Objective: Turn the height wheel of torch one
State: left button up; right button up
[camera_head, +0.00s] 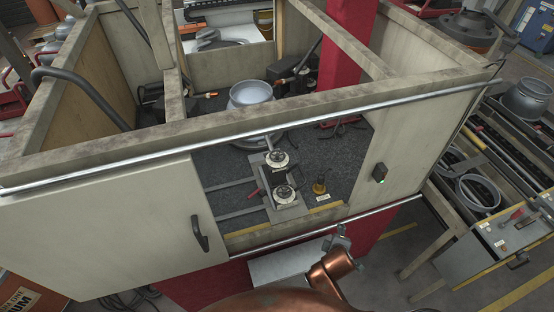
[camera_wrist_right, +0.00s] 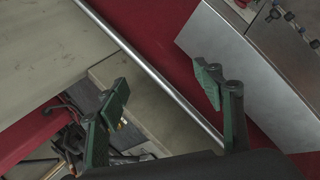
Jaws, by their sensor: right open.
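Inside the booth, a small grey unit (camera_head: 288,212) stands near the front opening with two round, pale-faced wheels or dials, a rear one (camera_head: 279,159) and a front one (camera_head: 283,195). I cannot tell which is the height wheel of torch one. A grey cylinder (camera_head: 251,94) stands behind the unit. Dark torch-like gear sits at the back right (camera_head: 292,80). My right gripper (camera_wrist_right: 163,88) is open and empty in the wrist view, its green-padded fingers wide apart. In the head view a copper-coloured arm of mine (camera_head: 330,272) is outside the booth's front. My left gripper is not seen.
A metal rail (camera_head: 240,117) crosses above the booth opening. An amber-topped knob (camera_head: 319,187) is beside the unit. A grey control box (camera_head: 515,240) stands outside right.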

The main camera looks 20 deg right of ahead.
aim_at(277, 162)
jog(key=w+a+r+n+t, duration=0.1)
jog(key=w+r+n, duration=0.1)
jog(key=w+n, duration=0.1)
jog(key=w+a+r+n+t+h, duration=0.1)
jog(key=w+a+r+n, duration=0.1)
jog(key=w, duration=0.3)
jog(key=w+a+r+n+t, duration=0.2)
jog(key=w+r+n, duration=0.1)
jog(key=r, duration=0.1)
jog(key=shift+w+n+h, duration=0.4)
jog(key=w+a+r+n+t, duration=0.1)
jog(key=w+a+r+n, duration=0.2)
jog(key=w+a+r+n+t, duration=0.2)
jog(key=w+a+r+n, duration=0.1)
jog(key=n, duration=0.1)
jog(key=shift+a+r, duration=0.1)
jog(key=shift+r, duration=0.2)
jog(key=w+a+r+n+t, duration=0.1)
jog(key=a+n, duration=0.1)
jog(key=w+a+r+n+t, duration=0.1)
jog(key=a+r+n, duration=0.1)
jog(key=w+a+r+n+t, duration=0.1)
jog(key=a+r+n, duration=0.1)
jog(key=shift+w+a+r, duration=0.1)
jog(key=shift+w+r, duration=0.05)
jog(key=shift+w, duration=0.05)
jog(key=x, duration=0.7)
jog(key=shift+w, duration=0.15)
jog(key=shift+c, duration=0.3)
jog(key=c, duration=1.1)
